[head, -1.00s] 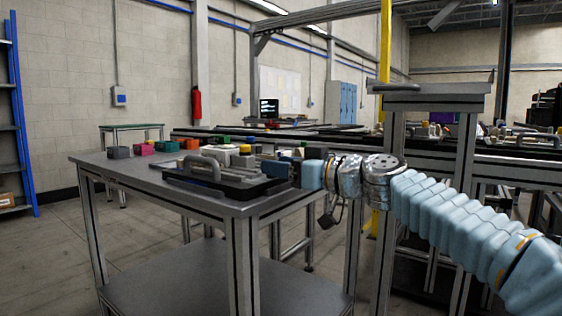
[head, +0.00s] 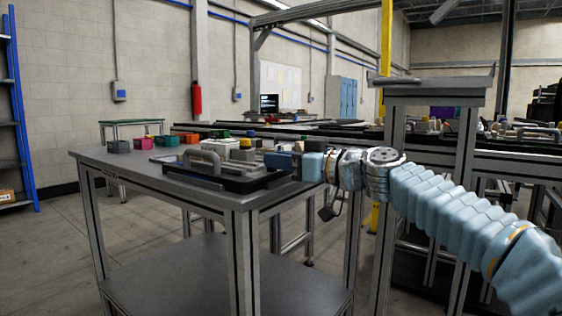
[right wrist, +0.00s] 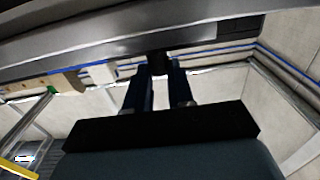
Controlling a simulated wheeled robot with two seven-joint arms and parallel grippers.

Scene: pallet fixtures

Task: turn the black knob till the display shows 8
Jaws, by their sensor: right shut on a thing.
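My right gripper (head: 278,161) reaches in from the right, level with the right end of the pallet fixture on the table. In the right wrist view its two dark fingers (right wrist: 161,82) close on the black knob (right wrist: 158,64), a small dark piece between the fingertips. In the head view the knob is hidden by the gripper and the fixture's parts. The dark pallet fixture (head: 222,180) has a grey handle on its near left side. The display and its number cannot be made out in either view. My left gripper is not in view.
The grey table (head: 135,163) holds several small coloured bins (head: 119,146) at its far left. Blocks, one with a yellow top (head: 246,143), stand around the fixture. A metal frame post (head: 388,210) stands behind my right arm. The table's front left is clear.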

